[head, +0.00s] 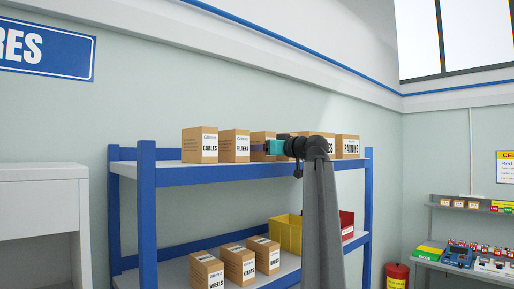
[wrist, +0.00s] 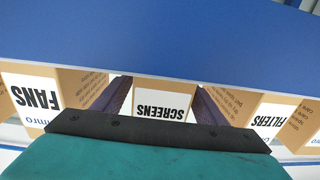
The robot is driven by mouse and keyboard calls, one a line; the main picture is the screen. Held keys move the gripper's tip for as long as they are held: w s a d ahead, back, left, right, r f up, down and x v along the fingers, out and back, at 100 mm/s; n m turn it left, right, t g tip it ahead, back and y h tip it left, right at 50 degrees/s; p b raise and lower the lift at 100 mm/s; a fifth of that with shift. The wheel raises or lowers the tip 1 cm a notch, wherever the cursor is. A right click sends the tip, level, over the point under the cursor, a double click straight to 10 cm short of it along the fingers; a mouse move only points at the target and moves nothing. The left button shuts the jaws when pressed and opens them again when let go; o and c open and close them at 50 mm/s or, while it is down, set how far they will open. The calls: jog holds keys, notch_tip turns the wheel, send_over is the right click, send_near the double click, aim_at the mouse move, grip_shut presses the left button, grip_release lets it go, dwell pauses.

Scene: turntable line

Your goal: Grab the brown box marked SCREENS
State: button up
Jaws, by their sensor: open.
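The brown box marked SCREENS (wrist: 163,102) shows in the wrist view, its white label upside down. It lies between the two dark fingers of my gripper (wrist: 162,90), which are apart with one on each side. I cannot tell whether they touch it. In the head view my teal gripper (head: 259,148) is at the upper shelf, in front of the third box from the left (head: 258,136). That box sits between FILTERS and a partly hidden box, and its label is covered by the gripper.
The FILTERS box (wrist: 272,118) and FANS box (wrist: 50,92) stand close on either side. The blue shelf edge (head: 215,175) runs below the row. CABLES (head: 200,145) and PADDING (head: 348,147) stand at the ends. The lower shelf holds more boxes and a yellow bin (head: 286,232).

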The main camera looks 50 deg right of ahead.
jog(key=c, duration=1.4)
jog(key=shift+r, duration=0.15)
